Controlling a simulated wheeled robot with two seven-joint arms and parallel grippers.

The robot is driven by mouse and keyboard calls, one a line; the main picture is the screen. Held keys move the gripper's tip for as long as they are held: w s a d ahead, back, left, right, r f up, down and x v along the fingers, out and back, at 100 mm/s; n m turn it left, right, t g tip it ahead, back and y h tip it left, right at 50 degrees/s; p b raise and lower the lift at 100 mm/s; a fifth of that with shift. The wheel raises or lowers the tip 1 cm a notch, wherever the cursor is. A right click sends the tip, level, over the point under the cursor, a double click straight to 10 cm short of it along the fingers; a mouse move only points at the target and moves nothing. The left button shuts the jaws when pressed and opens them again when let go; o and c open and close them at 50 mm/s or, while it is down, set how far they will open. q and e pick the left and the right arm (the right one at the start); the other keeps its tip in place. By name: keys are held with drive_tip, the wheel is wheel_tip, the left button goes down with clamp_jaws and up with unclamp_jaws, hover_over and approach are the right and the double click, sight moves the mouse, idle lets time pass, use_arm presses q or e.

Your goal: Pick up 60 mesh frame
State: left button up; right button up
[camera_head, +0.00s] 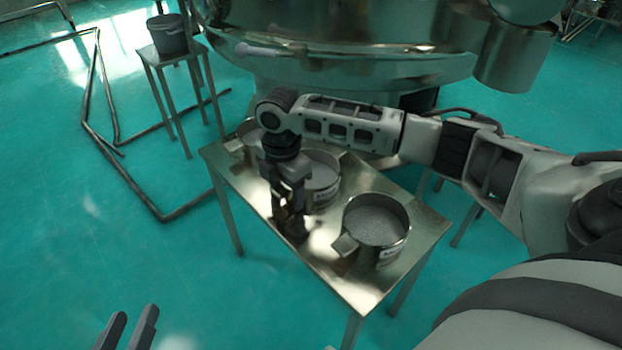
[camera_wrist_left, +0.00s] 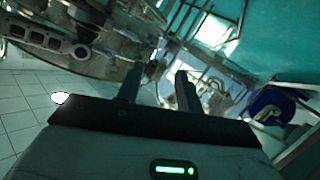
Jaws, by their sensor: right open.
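Several round metal mesh frames with side handles stand on a small steel table (camera_head: 345,285). One (camera_head: 376,226) is at the near right, with grey mesh and a label too small to read. A second (camera_head: 322,172) is in the middle, partly behind my right gripper. A third (camera_head: 250,134) at the far left is mostly hidden by my arm. I cannot tell which is 60 mesh. My right gripper (camera_head: 289,228) points down, open, beside the middle frame; its contact with the handle is unclear. My left gripper (camera_head: 128,328) is open and empty, low at the left, away from the table; its fingers show in the left wrist view (camera_wrist_left: 159,88).
The large metal sieve machine (camera_head: 350,60) stands right behind the table. A grey bucket (camera_head: 168,35) sits on a tall stand at the back left. A bent pipe frame (camera_head: 165,215) lies left of the table. Green floor at the front left is clear.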

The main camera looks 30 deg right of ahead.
drive_tip(key=c, duration=1.1)
drive_tip(key=shift+r, duration=0.1)
drive_tip(key=shift+c, duration=0.2)
drive_tip(key=shift+r, duration=0.1)
